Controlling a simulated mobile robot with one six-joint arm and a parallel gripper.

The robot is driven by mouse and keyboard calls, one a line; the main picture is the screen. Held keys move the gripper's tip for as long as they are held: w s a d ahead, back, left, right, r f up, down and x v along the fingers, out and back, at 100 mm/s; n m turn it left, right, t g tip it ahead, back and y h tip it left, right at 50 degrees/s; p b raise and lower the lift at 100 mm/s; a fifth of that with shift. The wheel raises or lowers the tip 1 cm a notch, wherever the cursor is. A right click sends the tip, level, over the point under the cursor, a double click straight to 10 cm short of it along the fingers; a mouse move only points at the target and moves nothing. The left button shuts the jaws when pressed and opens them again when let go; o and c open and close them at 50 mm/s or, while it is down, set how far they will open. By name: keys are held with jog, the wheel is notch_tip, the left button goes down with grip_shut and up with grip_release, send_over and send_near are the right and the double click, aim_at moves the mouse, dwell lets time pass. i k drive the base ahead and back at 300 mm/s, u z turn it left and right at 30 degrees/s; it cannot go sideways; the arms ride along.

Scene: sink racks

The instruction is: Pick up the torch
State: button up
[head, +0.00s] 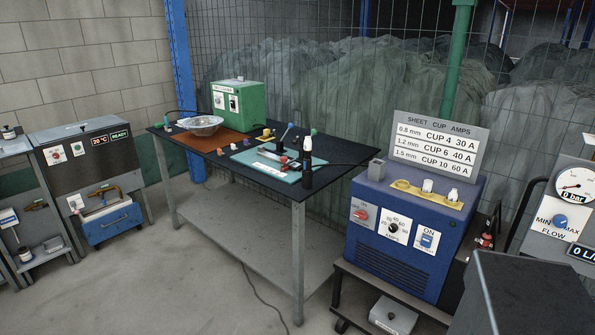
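A dark upright tool with a pale tip (307,162) stands at the near right edge of the workbench (215,163). It looks like the torch, though it is too small to be sure. A thin black cable runs on the bench top to its right. A teal mat (252,158) with small metal parts and a red piece on it lies just left of the tool. My gripper is not in view, and nothing is seen touching the tool.
A blue welder (405,235) with amp controls stands at right, below a cup-amps sign (437,143). A grey cabinet (85,155) is at left. Floor before the bench is mostly clear.

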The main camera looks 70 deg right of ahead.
aim_at(307, 171)
jog(key=z, duration=0.3)
jog(key=i, duration=0.75)
jog(key=z, duration=0.7)
jog(key=i, duration=0.5)
jog(key=z, duration=0.3)
